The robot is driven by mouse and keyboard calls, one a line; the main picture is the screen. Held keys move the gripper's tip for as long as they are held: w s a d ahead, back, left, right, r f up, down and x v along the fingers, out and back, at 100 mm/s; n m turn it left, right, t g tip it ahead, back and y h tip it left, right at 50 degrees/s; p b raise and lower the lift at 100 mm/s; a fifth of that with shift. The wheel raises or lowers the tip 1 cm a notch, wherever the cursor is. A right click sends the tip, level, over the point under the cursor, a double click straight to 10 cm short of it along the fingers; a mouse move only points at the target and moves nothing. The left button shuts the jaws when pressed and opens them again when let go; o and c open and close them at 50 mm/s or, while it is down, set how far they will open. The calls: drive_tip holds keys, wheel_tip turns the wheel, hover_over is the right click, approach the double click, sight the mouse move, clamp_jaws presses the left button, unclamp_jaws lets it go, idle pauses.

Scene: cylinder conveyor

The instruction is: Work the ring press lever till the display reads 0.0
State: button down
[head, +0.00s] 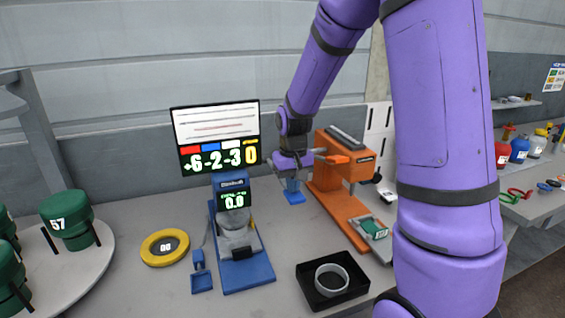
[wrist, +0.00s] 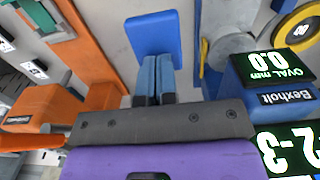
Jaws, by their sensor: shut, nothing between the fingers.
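The blue ring press (head: 247,273) stands on the bench with a grey cylindrical part in its middle. Its small display (head: 235,200) reads 0.0; the same display (wrist: 274,65) shows "OVAL mm 0.0" upside down in the wrist view. My gripper (head: 291,184) is shut and empty, right of the press. The closed fingertips (wrist: 155,63) point at a flat blue pad (wrist: 153,33). I cannot tell whether they touch it or whether it belongs to the lever. A blue paddle (head: 201,280) on a thin grey rod stands left of the press.
An orange machine (head: 340,205) stands close on the right. A board (head: 218,140) behind the press shows +6, -2, -3, 0. A yellow ring (head: 152,257) lies left, a black tray (head: 313,297) with a grey ring (head: 345,282) in front. Green cylinders (head: 67,215) stand far left.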

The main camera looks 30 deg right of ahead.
wheel_tip(320, 180, up, 14)
drive_tip(key=shift+f, duration=0.2)
idle(0.9)
idle(0.5)
drive_tip(key=s+a+r+n+t, duration=0.1)
drive_tip(key=s+a+r+t, duration=0.1)
drive_tip(key=s, duration=1)
drive_tip(key=s+a+r+n+t, duration=0.1)
drive_tip(key=s+a+r+t, duration=0.2)
drive_tip(key=s, duration=0.8)
drive_tip(key=shift+s+a+r, duration=0.35)
drive_tip(key=shift+a+r, duration=0.45)
drive_tip(key=shift+r, duration=0.05)
